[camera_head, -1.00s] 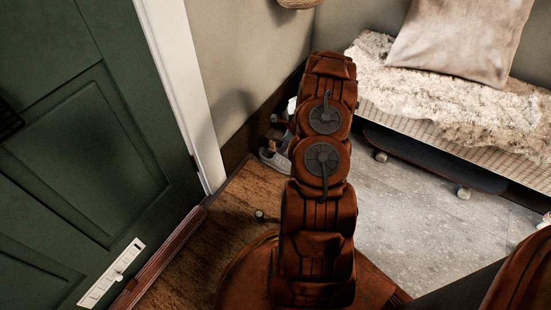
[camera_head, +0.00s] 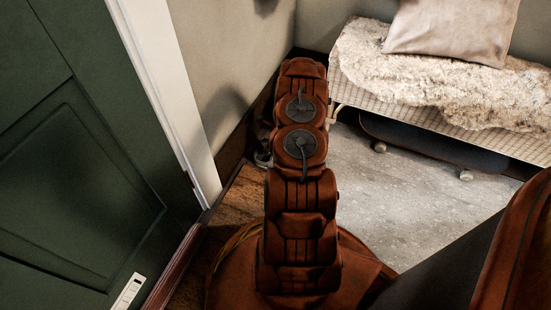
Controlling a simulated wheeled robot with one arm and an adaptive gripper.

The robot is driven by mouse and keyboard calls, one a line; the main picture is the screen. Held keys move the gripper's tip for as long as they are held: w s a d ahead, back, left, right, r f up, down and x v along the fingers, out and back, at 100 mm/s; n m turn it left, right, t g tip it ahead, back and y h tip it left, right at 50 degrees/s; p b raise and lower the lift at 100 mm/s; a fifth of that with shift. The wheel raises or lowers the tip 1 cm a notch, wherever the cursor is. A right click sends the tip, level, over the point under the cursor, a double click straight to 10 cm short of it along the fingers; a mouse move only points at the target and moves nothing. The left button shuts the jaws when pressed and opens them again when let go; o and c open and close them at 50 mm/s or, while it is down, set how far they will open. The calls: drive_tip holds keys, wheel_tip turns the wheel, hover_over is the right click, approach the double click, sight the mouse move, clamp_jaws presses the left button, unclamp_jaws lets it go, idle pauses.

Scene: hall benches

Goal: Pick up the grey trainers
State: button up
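A small grey and dark shape (camera_head: 263,158), perhaps part of a trainer, shows low in the corner by the door frame, just left of my arm. Most of it is hidden behind the arm, and I cannot tell whether a second shoe is there. My orange-brown arm stretches from the bottom middle up towards that corner. My gripper does not show; the arm's links cover the place beyond them.
A woven bench (camera_head: 440,113) with a cream fleece (camera_head: 425,80) and a beige cushion (camera_head: 450,22) stands at the upper right. A dark skateboard (camera_head: 425,148) with pale wheels lies under it. Grey floor (camera_head: 400,205) before it is clear. A green door (camera_head: 75,160) is at left.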

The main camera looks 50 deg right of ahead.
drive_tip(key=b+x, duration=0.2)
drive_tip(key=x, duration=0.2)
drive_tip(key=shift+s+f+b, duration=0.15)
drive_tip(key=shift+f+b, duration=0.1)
drive_tip(key=shift+b, duration=0.1)
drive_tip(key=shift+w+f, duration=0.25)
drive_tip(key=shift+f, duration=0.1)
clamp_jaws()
